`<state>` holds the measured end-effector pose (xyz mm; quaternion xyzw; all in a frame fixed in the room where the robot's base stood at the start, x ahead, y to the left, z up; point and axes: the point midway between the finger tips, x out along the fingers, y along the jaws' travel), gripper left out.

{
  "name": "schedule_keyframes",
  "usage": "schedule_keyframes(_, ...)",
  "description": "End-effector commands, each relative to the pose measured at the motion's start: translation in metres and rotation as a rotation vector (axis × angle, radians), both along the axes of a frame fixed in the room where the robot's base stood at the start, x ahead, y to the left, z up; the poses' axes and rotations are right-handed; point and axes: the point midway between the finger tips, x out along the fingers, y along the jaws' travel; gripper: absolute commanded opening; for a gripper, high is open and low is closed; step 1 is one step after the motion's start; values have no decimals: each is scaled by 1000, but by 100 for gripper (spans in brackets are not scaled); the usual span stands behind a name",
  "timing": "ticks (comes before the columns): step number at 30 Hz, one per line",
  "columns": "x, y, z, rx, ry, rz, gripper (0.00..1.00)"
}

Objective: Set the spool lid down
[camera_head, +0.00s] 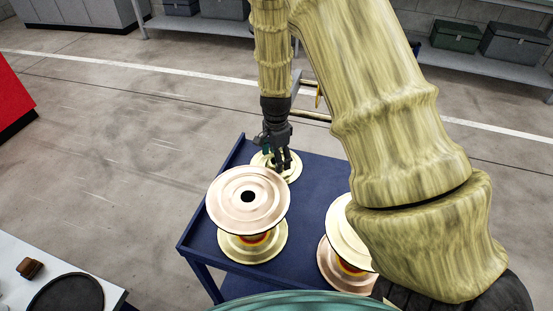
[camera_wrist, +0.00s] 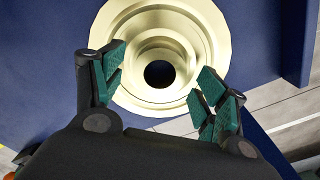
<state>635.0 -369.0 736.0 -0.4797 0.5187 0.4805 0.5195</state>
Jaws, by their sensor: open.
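A round cream-gold lid (camera_head: 259,161) with a raised middle lies flat on the far part of the blue cart top, partly hidden behind my gripper and a spool. It also shows in the wrist view (camera_wrist: 190,22), with a dark hole at its centre. My gripper (camera_head: 281,164) points down over the lid. In the wrist view my gripper (camera_wrist: 160,78) is open, its green-padded fingers apart on either side of the lid's raised middle. No grip on the lid shows; I cannot tell whether the fingertips touch it.
A copper-topped spool (camera_head: 232,194) stands upright close in front of the lid. Another spool (camera_head: 344,232) stands at the right, partly hidden by my arm. The blue cart (camera_head: 314,178) has bare top between them. A white table (camera_head: 30,262) is at lower left.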

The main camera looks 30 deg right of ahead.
Motion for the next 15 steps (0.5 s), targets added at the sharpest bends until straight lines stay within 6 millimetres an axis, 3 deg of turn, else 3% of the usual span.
schedule_keyframes(15,1,-1,88,-2,-3,-1,73)
